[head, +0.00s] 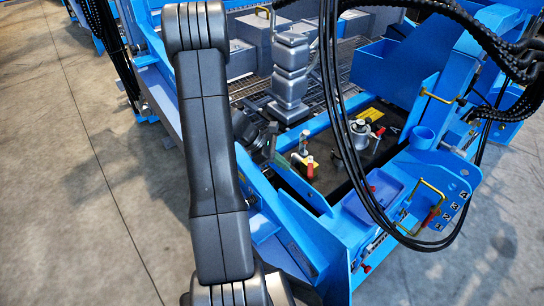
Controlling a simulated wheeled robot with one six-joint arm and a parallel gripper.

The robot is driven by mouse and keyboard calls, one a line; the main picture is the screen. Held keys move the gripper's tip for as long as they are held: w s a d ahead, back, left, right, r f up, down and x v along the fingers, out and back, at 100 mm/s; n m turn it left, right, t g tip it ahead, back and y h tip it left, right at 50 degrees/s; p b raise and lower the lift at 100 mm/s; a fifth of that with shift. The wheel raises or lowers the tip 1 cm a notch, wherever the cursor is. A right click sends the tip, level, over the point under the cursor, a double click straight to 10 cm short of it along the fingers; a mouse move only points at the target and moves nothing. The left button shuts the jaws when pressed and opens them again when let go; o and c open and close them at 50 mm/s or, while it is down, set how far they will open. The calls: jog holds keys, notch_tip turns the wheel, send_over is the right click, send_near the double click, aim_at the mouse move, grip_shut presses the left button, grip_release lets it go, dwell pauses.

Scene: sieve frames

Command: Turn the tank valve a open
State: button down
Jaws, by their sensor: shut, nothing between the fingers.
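Several small valves stand on the dark plate (335,180) inside the blue frame. One valve with a red lever (310,168) sits at its left side, beside a short upright metal fitting (304,142). A larger silver fitting (360,133) with a red handle (377,132) stands to the right. I cannot tell which one is tank valve a, as no readable label shows. My gripper (268,150) is partly hidden behind my dark arm, left of the red-lever valve. It appears shut and empty, apart from the valves as far as I can tell.
Black hoses (335,100) hang in front of the plate and the right panel. A blue frame rail (290,230) runs along the near side. A grey stacked column (290,75) stands behind. A yellow handle (432,190) is at right. Concrete floor at left is clear.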

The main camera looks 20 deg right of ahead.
aim_at(310, 172)
jog(key=shift+s+d+f+b, duration=0.15)
jog(key=shift+s+d, duration=0.2)
jog(key=shift+d, duration=0.4)
jog(key=shift+s+d+f+b, duration=0.1)
jog(key=shift+s+d+f, duration=0.15)
jog(key=shift+d, duration=0.55)
jog(key=shift+s+d+f+b, duration=0.1)
jog(key=shift+s+d, duration=0.3)
jog(key=shift+d, duration=0.35)
jog(key=shift+s+d+f+n+t+b, duration=0.15)
jog(key=shift+s+n+t+b, duration=0.15)
jog(key=shift+n+b, duration=0.3)
jog(key=n+t+b, duration=0.1)
jog(key=b, duration=0.1)
jog(key=s+d+n+t+b, duration=0.1)
jog(key=b, duration=0.2)
jog(key=s+d+n+t+b, duration=0.1)
jog(key=n+b, duration=0.1)
jog(key=shift+d+f+t+h, duration=0.2)
jog(key=shift+t+h, duration=0.1)
jog(key=shift+h, duration=0.1)
jog(key=n+t+b, duration=0.1)
jog(key=d+n+t+b, duration=0.1)
jog(key=b, duration=0.1)
jog(key=shift+s+d+r+n, duration=0.2)
jog(key=shift+s+n, duration=0.1)
jog(key=shift+d+r+b, duration=0.1)
jog(key=shift+d+b, duration=0.1)
jog(key=shift+b, duration=0.2)
jog(key=shift+d, duration=0.2)
